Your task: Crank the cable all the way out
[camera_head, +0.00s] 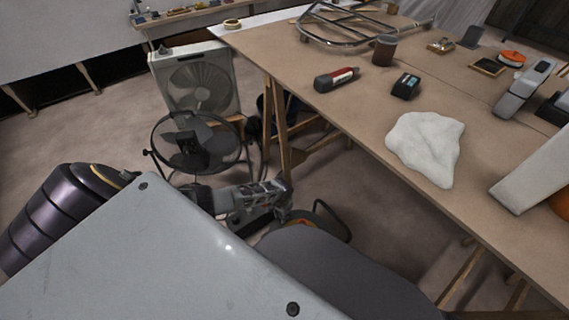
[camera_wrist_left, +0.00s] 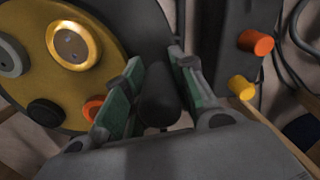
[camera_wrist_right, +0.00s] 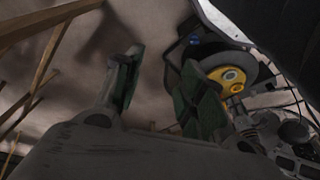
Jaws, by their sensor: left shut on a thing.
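In the left wrist view a yellow disc (camera_wrist_left: 108,58) with a round metal hub and small coloured knobs fills the left side. A dark rounded crank knob (camera_wrist_left: 160,98) stands between the fingers of my left gripper (camera_wrist_left: 157,63), which is shut on it. In the right wrist view a dark reel with a yellow hub (camera_wrist_right: 228,76) lies beyond the right-hand finger. My right gripper (camera_wrist_right: 160,72) is open, with nothing between its fingers. In the head view, my own grey parts hide most of the reel area. I cannot make out the cable's end.
A workbench (camera_head: 340,110) runs along the right, carrying a white cloth (camera_head: 426,148), a red-and-dark tool (camera_head: 336,79), a brown cup (camera_head: 384,49) and a metal frame. A round floor fan (camera_head: 196,145) and a box fan (camera_head: 197,84) stand behind. Open floor lies left.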

